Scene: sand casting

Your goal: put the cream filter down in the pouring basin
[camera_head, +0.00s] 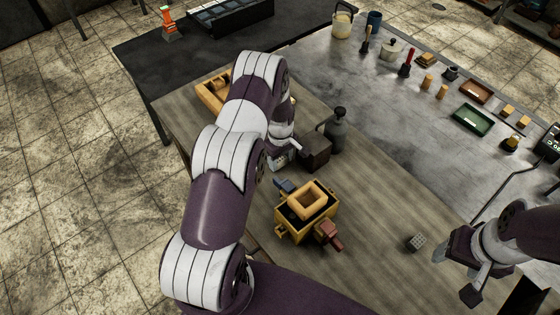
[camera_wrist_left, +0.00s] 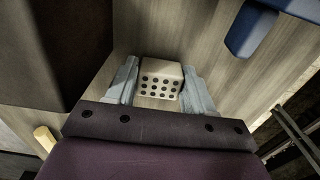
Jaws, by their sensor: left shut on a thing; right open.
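My left gripper (camera_wrist_left: 161,88) is shut on the cream filter (camera_wrist_left: 160,78), a small pale block with rows of dark holes, seen in the left wrist view. In the head view my left arm hides most of this gripper and the filter, beside a dark box. The pouring basin (camera_head: 325,196), a tan rounded frame with a hollow middle, sits on top of a yellow flask (camera_head: 293,235) to the lower right of that gripper. My right gripper (camera_head: 462,267) is open and empty at the lower right, apart from the basin.
A dark box (camera_head: 317,152) and dark bottle (camera_head: 337,130) stand behind the flask. Blue (camera_head: 284,186) and red (camera_head: 329,236) blocks flank it. A grey perforated block (camera_head: 416,242) lies near my right gripper. Wood between flask and that block is clear.

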